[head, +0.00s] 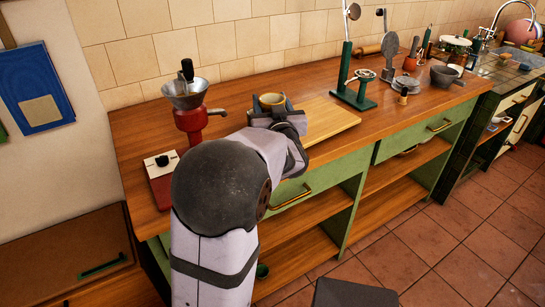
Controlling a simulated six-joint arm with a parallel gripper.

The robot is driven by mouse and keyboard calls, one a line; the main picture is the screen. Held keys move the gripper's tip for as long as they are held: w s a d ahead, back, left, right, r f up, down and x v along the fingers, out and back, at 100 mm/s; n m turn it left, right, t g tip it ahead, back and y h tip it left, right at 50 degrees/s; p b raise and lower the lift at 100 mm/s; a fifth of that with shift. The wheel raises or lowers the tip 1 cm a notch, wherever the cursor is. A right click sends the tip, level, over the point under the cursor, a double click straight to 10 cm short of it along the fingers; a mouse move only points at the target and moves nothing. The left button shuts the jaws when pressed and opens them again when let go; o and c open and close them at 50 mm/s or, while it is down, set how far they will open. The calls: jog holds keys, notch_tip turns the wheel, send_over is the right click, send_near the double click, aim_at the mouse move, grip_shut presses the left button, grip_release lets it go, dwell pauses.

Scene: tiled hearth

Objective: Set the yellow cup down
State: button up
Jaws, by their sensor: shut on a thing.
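The yellow cup (272,100) shows in the head view above the wooden counter, near the left end of a light cutting board. My gripper (274,113) is at the cup and shut on it. The cup looks upright with its rim up. My gripper and forearm hide its lower part, so I cannot tell whether its base touches the board or counter.
The cutting board (328,118) has bare room to the right of the cup. A red grinder (190,122) stands close on the left. A green stand (353,97) is behind the board to the right. The wooden counter (236,88) is clear behind the cup.

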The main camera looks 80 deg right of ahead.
dwell(0.3)
jog(key=shift+f+b, duration=0.45)
jog(key=shift+f, duration=4.3)
jog(key=shift+f, duration=0.1)
jog(key=o, duration=1.2)
jog(key=shift+c, duration=0.2)
jog(key=shift+f, duration=0.1)
jog(key=shift+o, duration=0.4)
jog(key=b+v, duration=0.1)
jog(key=v, duration=1.1)
jog(key=shift+f, duration=0.15)
